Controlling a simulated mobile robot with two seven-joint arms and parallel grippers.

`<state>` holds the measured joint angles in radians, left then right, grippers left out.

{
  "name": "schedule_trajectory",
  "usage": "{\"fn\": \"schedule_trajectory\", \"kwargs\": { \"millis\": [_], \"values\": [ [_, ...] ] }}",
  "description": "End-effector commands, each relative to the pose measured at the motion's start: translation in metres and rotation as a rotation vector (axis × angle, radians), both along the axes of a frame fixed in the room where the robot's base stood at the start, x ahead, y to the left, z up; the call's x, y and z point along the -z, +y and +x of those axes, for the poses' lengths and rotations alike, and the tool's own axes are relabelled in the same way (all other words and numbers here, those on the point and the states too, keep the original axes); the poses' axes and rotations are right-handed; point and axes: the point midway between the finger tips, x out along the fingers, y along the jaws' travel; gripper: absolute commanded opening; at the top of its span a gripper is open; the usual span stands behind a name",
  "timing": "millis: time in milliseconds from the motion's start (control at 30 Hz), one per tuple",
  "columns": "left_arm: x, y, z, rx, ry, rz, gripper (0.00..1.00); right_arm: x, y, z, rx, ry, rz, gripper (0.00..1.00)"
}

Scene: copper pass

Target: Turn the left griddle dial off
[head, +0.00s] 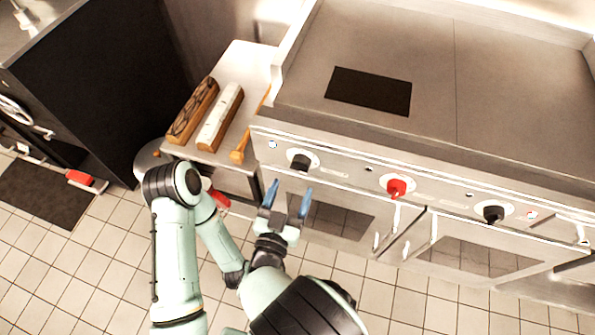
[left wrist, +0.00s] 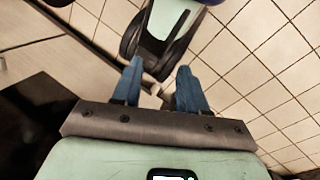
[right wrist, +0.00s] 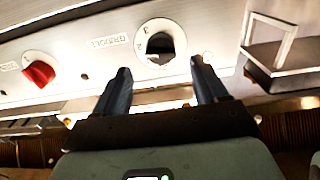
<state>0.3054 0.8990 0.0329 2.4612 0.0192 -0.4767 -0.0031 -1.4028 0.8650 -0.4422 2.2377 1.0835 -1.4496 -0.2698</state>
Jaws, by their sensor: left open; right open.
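The left griddle dial (head: 300,161) is a black knob on a white round plate at the left of the steel front panel. In the right wrist view the dial (right wrist: 160,45) shows upside down, just beyond the fingertips and roughly centred between them. Its exact setting cannot be read. My right gripper (head: 287,199) is open and empty, just below the dial in the head view; it also shows in the right wrist view (right wrist: 160,72). I cannot see any contact. My left gripper (left wrist: 160,75) is open and empty above the tiled floor; I cannot make it out in the head view.
A red dial (head: 396,188) and another black dial (head: 494,214) sit further right on the panel. The griddle plate (head: 520,75) lies above them. A side table (head: 240,75) at the left bears two blocks (head: 193,110) (head: 220,117). A dark cabinet (head: 100,85) stands far left.

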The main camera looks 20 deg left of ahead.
Motion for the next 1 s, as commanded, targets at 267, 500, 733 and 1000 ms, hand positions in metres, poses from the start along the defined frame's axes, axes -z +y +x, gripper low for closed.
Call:
{"fn": "schedule_trajectory", "kwargs": {
  "millis": [267, 500, 733, 1000],
  "values": [
    [0.007, 0.004, 0.007, -0.009, -0.019, 0.01, 0.43, 0.001, -0.002, 0.048, 0.001, 0.0, 0.001, 0.72],
    [0.008, 0.005, 0.01, -0.011, -0.026, 0.013, 0.43, 0.0, -0.002, 0.061, -0.001, 0.0, -0.001, 0.72],
    [0.008, 0.005, 0.01, -0.011, -0.026, 0.013, 0.43, 0.0, -0.002, 0.061, -0.002, 0.001, -0.001, 0.72],
    [0.008, 0.005, 0.01, -0.011, -0.026, 0.013, 0.43, 0.0, -0.002, 0.061, -0.002, 0.001, -0.001, 0.17]
  ]
}}
